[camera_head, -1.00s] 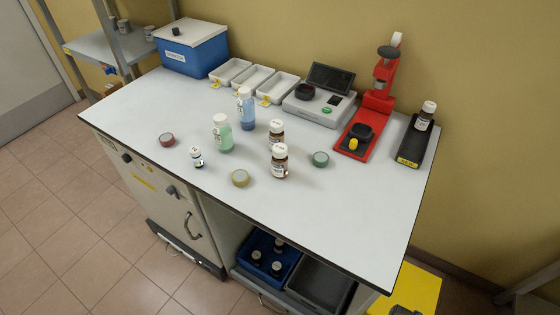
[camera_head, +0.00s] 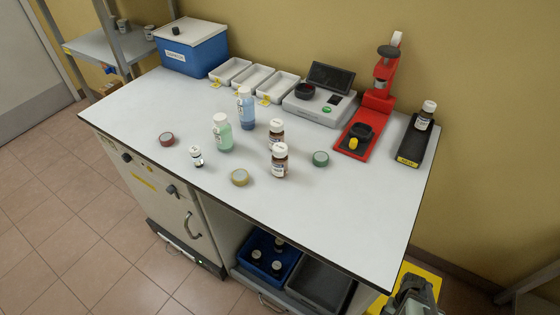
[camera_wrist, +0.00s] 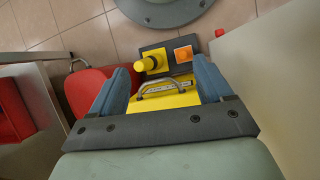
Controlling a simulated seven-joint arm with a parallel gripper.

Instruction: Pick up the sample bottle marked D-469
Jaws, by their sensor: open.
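Two brown sample bottles with white caps, a rear one (camera_head: 276,136) and a front one (camera_head: 280,164), stand upright mid-table in the head view. A third brown bottle (camera_head: 426,117) stands on a black holder at the right. Several capped bottles (camera_head: 277,268) sit in a blue bin below the tabletop. All label markings are too small to read, so I cannot tell which is D-469. My gripper (camera_wrist: 164,82) is open and empty in the wrist view, away from the tabletop bottles.
Green (camera_head: 222,137) and blue (camera_head: 246,112) liquid bottles and tape-like rings, red (camera_head: 167,139), yellow (camera_head: 240,178) and green (camera_head: 320,159), surround the brown bottles. A red press (camera_head: 378,105) and grey instrument (camera_head: 318,108) stand behind. The front-right tabletop is clear. A yellow case (camera_wrist: 175,100) shows between my fingers.

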